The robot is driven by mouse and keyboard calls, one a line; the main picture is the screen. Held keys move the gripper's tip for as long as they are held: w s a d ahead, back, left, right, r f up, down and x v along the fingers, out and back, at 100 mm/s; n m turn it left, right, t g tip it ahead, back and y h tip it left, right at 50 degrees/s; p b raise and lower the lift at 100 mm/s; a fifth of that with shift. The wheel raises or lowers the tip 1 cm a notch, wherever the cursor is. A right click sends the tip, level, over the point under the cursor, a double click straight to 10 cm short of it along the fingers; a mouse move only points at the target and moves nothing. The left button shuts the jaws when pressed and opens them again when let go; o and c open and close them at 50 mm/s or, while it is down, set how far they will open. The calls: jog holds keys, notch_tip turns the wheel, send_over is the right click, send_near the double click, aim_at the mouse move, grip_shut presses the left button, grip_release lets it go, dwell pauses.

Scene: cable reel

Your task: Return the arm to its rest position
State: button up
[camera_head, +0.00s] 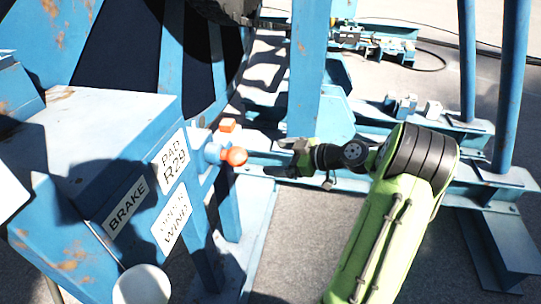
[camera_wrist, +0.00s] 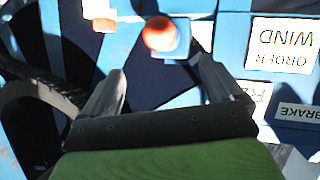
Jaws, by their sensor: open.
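My gripper (camera_head: 283,158) is at the end of my green and black arm, just right of the orange knob (camera_head: 236,156) on the blue control box (camera_head: 112,108). Its fingers are apart and nothing is between them. In the wrist view my gripper (camera_wrist: 158,84) shows two grey fingers spread apart. The orange knob (camera_wrist: 159,34) appears beyond the fingertips, and I see no contact with it. My arm is bent at a black joint right of the box.
The box carries "BRAKE" (camera_head: 126,208) and "WIND" (camera_head: 171,218) labels. A white round object (camera_head: 142,285) is at the lower front. A blue post (camera_head: 309,70) and steel frame beams (camera_head: 490,180) stand behind my arm. Grey floor is open at the lower right.

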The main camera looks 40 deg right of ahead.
dwell(0.4)
jog(key=s+a+r+m+g+h+p, duration=0.1)
jog(key=s+a+r+g+p, duration=0.2)
jog(key=a, duration=0.6)
jog(key=s+a+r+g+h+p, duration=0.25)
jog(key=a+r, duration=0.25)
jog(key=a, duration=0.4)
jog(key=s+a+r+m+h+p, duration=0.1)
jog(key=s+a+r+m+p, duration=0.1)
jog(key=s, duration=0.7)
jog(key=s+a+r+m+g+h+p, duration=0.1)
jog(key=s+r+m, duration=0.3)
jog(key=s, duration=0.4)
jog(key=shift+s+a+r+m+p, duration=0.3)
jog(key=shift+s+a+r+p, duration=0.1)
jog(key=shift+a+p, duration=0.1)
jog(key=shift+h, duration=0.25)
